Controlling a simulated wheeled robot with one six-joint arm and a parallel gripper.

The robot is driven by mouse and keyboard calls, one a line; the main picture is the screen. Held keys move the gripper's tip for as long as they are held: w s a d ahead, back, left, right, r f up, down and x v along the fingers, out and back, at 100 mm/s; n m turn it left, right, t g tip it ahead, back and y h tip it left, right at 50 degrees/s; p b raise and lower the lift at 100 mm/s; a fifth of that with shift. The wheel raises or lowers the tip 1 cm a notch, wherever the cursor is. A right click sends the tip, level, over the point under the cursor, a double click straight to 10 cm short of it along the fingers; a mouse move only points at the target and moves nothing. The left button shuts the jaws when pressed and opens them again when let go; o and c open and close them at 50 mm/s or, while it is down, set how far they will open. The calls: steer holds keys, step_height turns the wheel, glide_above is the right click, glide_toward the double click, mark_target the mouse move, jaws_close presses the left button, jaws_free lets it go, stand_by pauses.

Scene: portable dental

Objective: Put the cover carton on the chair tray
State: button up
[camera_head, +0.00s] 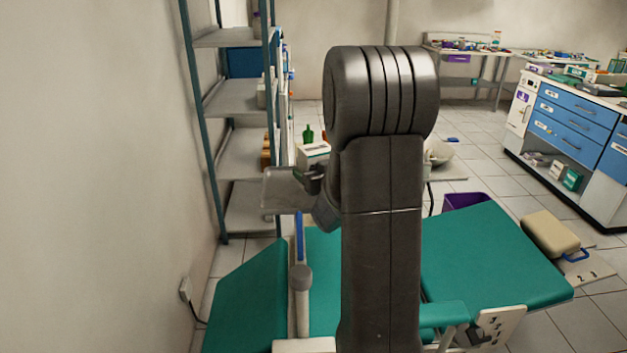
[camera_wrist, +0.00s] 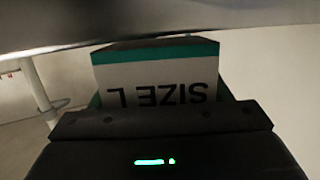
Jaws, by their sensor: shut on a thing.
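The cover carton (camera_wrist: 155,75) is white with a green band and upside-down "SIZE L" lettering. In the wrist view it sits between the dark jaws of my gripper (camera_wrist: 160,112), which is shut on it. In the head view my gripper (camera_head: 314,179) is partly hidden behind my arm, and the carton cannot be made out clearly there. The chair tray (camera_head: 280,194) looks like a pale grey plate just left of my gripper, above the green chair. A grey surface crosses the top of the wrist view, close to the carton; whether they touch cannot be told.
The green dental chair (camera_head: 490,255) spreads below my arm. A metal shelf rack (camera_head: 238,97) stands against the left wall. A white box (camera_head: 313,152) and green bottle (camera_head: 308,134) show behind my gripper.

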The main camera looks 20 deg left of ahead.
steer(key=shift+f, duration=1.2)
steer(key=shift+f+b, duration=0.2)
steer(key=shift+b, duration=0.1)
steer(key=o, duration=1)
steer(key=shift+r, duration=0.2)
steer(key=shift+s+d, duration=0.1)
steer(key=shift+d, duration=0.05)
steer(key=v, duration=1.1)
steer(key=shift+s+d+r, duration=0.2)
